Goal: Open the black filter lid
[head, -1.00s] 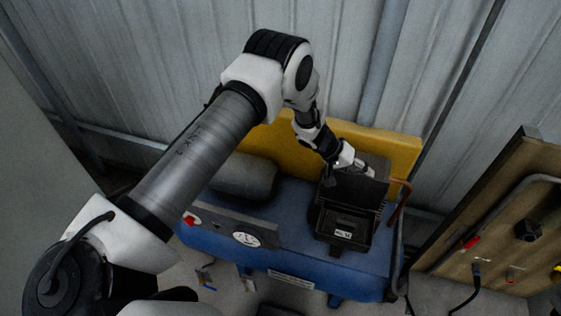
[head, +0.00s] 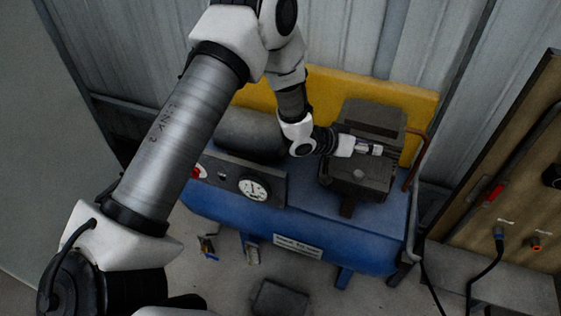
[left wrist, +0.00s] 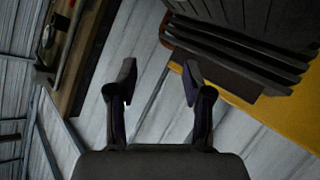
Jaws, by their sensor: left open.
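The black filter lid (head: 357,178) sits on the front of the dark filter and pump block (head: 372,116), on top of the blue tank, in the head view. It appears down, as no box interior or inner label shows. My left gripper (head: 377,150) is just above the lid's back part, pointing right; contact cannot be told. In the left wrist view my left gripper (left wrist: 157,82) has its two fingers apart with nothing between them. Dark finned block (left wrist: 240,45) fills the upper right there. My right gripper is not in view.
The blue tank (head: 310,232) carries a gauge (head: 254,188) and a dark cylinder (head: 248,134). A yellow panel (head: 420,104) stands behind the block. A copper pipe (head: 416,160) rises at its right. A wooden board (head: 520,150) with cables stands farther right.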

